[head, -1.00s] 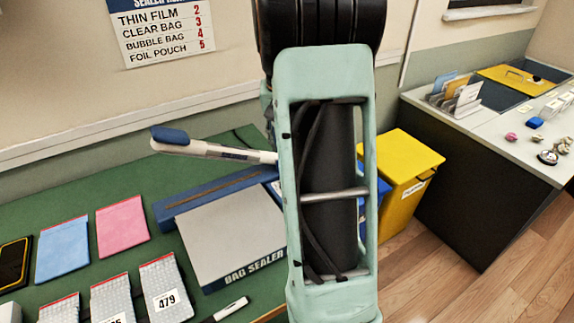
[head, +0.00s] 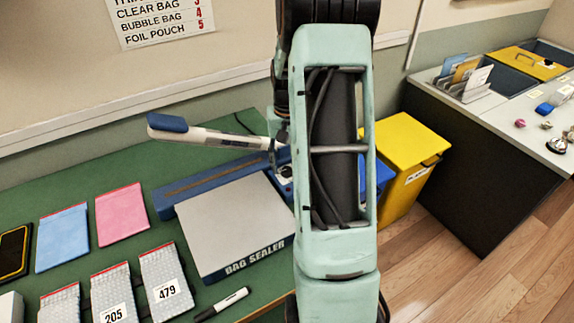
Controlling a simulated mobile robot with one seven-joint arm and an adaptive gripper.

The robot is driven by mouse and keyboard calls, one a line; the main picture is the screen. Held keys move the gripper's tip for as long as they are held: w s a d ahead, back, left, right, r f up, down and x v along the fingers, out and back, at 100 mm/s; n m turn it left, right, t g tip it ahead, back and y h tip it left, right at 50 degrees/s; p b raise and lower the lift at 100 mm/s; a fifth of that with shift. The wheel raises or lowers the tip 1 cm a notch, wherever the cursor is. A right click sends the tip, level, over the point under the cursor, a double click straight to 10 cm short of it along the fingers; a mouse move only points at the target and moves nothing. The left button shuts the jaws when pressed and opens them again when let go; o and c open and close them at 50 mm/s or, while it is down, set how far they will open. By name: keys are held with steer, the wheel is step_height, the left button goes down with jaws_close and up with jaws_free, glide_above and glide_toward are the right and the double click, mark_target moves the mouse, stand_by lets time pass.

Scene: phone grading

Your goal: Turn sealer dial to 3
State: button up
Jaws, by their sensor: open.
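The bag sealer (head: 237,222) stands on the green table, with a grey top, a blue body and "BAG SEALER" on its front edge. Its raised lever (head: 210,136) has a blue grip at the left end. A blue dial area (head: 285,172) shows at the sealer's right rear, partly behind my arm; its pointer and numbers are too small to read. My gripper (head: 279,150) is open and only partly seen beside my arm, close above the dial area. Its fingertips are mostly hidden, and I cannot tell whether they touch the dial.
A wall chart (head: 160,18) lists bag types with numbers; "BUBBLE BAG" and "FOIL POUCH" show 4 and 5. Pouches, bubble bags (head: 165,282), a phone (head: 14,252) and a marker (head: 222,304) lie left and in front. A yellow bin (head: 405,165) stands right of the table.

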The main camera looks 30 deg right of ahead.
steer(key=shift+f, duration=0.6)
jaws_close()
